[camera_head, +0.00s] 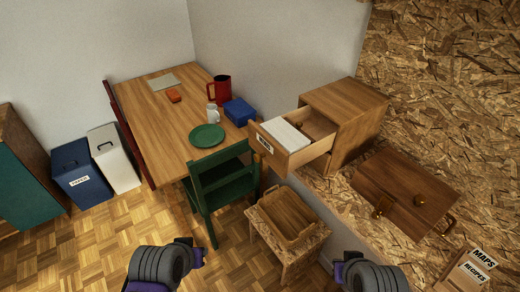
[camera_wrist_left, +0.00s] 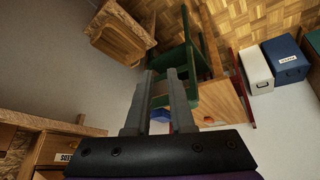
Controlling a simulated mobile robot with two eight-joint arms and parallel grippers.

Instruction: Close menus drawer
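A wooden cabinet (camera_head: 347,105) stands on the chipboard ledge at the right of the head view. Its drawer (camera_head: 301,158) is pulled out toward the left. A white item (camera_head: 285,134) lies inside. The front carries a small label (camera_head: 265,145) too small to read for certain. In the left wrist view my left gripper (camera_wrist_left: 163,73) has its two fingers apart with nothing held between them. It is away from the drawer. In the head view only ribbed, dark parts of my arms show at the bottom edge; my right gripper's fingers are not seen.
A table (camera_head: 160,118) with a green plate (camera_head: 207,135), red jug (camera_head: 219,89) and blue box (camera_head: 240,111) stands left of the drawer. A green chair (camera_head: 222,180) and a stool with a wooden tray (camera_head: 285,213) stand below. A brown case (camera_head: 405,190) lies right.

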